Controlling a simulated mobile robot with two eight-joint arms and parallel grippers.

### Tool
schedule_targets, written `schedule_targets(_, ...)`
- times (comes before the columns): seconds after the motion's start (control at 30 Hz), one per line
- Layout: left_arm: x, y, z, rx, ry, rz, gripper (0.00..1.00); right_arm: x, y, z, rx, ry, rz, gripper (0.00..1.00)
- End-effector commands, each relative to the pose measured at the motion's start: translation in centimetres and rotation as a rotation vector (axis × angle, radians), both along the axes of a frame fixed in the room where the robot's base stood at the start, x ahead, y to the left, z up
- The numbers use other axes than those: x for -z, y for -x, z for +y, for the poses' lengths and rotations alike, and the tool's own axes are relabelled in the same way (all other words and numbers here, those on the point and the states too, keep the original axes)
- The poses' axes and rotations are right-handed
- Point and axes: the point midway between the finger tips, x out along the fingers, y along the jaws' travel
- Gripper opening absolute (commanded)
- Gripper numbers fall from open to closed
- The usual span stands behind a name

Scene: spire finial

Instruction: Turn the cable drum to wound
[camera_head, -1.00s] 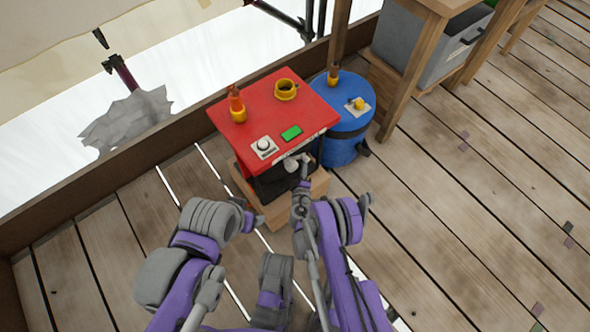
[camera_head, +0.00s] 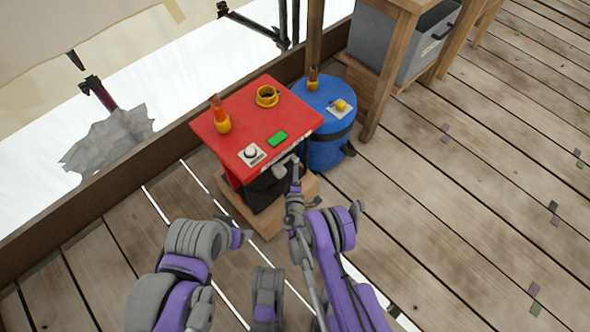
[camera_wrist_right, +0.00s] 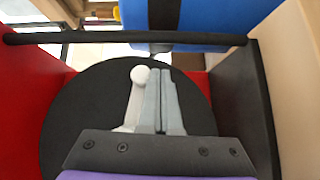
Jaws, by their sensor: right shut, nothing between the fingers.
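The cable drum is the black disc (camera_wrist_right: 85,115) in the right wrist view. It sits in the black front of the red-topped unit (camera_head: 228,143), where it is dark and partly covered in the head view. A pale crank with a round white knob (camera_wrist_right: 139,75) lies across the disc; it also shows at the unit's front in the head view (camera_head: 281,168). My right gripper (camera_wrist_right: 164,85) is shut and empty, its fingers together just right of the crank. I cannot tell whether they touch it.
A black bar (camera_wrist_right: 130,38) crosses above the disc. The unit stands on a wooden block (camera_head: 268,230). A blue barrel (camera_head: 325,151) stands close at right, with a wooden table (camera_head: 378,95) and grey bin (camera_head: 396,45) behind.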

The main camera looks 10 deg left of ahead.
Motion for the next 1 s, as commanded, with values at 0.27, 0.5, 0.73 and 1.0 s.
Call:
schedule_targets(0.27, 0.13, -0.03, 0.00, 0.000, 0.000, 0.000, 0.71, -0.18, -0.22, -0.07, 0.000, 0.021, -0.026, 0.00)
schedule_targets(0.5, 0.18, -0.04, 0.00, 0.000, 0.000, 0.000, 0.71, -0.29, -0.30, -0.09, -0.001, 0.030, -0.037, 0.00)
schedule_targets(0.73, 0.19, -0.04, 0.00, 0.000, 0.000, -0.001, 0.71, -0.32, -0.34, -0.11, 0.000, 0.032, -0.041, 0.00)
schedule_targets(1.0, 0.19, -0.04, 0.00, 0.000, 0.000, -0.001, 0.71, -0.33, -0.34, -0.11, 0.000, 0.033, -0.042, 0.00)
